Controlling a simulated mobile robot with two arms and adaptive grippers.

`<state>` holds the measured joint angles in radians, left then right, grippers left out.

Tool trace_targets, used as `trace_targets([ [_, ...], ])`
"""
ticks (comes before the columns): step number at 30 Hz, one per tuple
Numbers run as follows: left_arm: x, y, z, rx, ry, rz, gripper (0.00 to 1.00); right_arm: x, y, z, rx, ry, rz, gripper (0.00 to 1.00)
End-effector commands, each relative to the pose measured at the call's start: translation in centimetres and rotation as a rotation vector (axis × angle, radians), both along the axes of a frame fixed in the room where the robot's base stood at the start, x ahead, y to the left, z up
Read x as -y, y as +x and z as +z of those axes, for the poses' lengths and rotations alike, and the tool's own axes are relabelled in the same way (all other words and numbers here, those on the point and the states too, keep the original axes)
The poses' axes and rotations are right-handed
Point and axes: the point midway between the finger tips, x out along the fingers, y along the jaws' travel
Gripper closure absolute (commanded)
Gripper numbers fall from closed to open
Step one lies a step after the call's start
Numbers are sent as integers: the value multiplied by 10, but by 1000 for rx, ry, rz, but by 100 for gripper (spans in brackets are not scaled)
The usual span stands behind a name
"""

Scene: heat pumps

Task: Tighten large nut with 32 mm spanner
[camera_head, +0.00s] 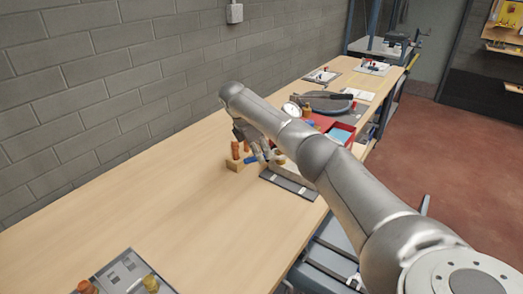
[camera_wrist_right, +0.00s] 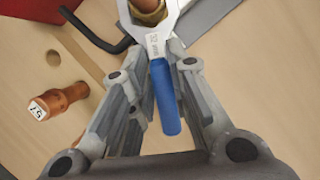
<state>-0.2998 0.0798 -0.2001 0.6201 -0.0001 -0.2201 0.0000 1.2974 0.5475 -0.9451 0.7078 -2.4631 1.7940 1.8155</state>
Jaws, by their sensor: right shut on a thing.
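The spanner with a blue handle (camera_wrist_right: 166,97) and a steel head shows in the right wrist view, with a size marking on its neck. Its open jaw sits around a copper-brass coloured nut (camera_wrist_right: 148,8) at the top edge, partly cut off by the picture. My right gripper (camera_wrist_right: 157,50) is shut on the spanner, with a finger on each side just below the head. In the head view the right gripper (camera_head: 256,146) is low over the workbench, partly hidden by my own arm. My left gripper is not in view.
A red box (camera_head: 345,131) and a dial gauge (camera_head: 291,109) lie beyond my arm. The workbench (camera_head: 150,220) is clear at left front, with a grey plate (camera_head: 122,272) nearest.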

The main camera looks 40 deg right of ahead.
Motion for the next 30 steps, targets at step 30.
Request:
trace_targets([
  [30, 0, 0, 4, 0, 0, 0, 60, -24, 6, 1, 0, -2, 2, 100],
])
